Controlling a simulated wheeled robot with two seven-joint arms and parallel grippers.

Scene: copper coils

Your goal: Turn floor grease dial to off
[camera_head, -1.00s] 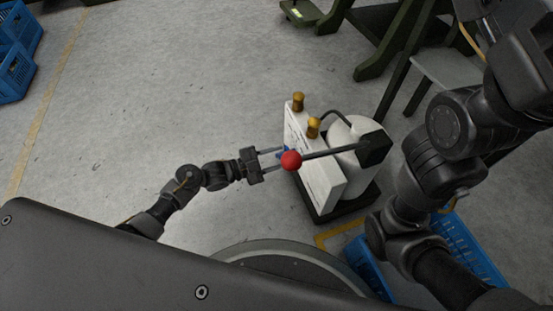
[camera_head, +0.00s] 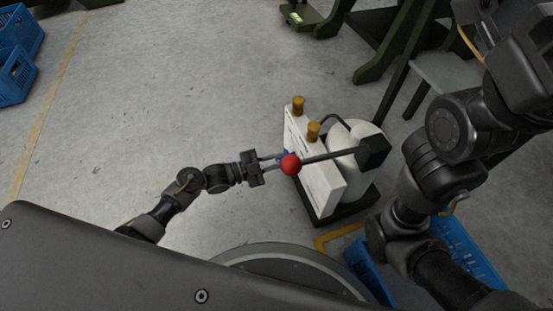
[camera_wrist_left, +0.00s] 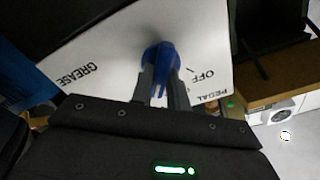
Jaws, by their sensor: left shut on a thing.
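The grease unit has a white panel (camera_head: 318,178) with a blue dial (camera_head: 286,154) on its left face, mostly hidden in the head view by the fingers and a red lever ball (camera_head: 291,165). In the left wrist view the blue dial (camera_wrist_left: 161,57) stands out from the white panel (camera_wrist_left: 115,50), between the words GREASE and OFF. My left gripper (camera_head: 279,160) is shut on the dial, one finger on each side. Exactly which mark the dial points to I cannot tell. My right arm shows at the right, but its gripper is out of view.
The red ball's dark lever (camera_head: 325,154) crosses above the panel close to my left fingers. Two brass knobs (camera_head: 298,105) stand on the panel's top and a white tank (camera_head: 345,151) is behind. Blue crates (camera_head: 466,250) sit at lower right.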

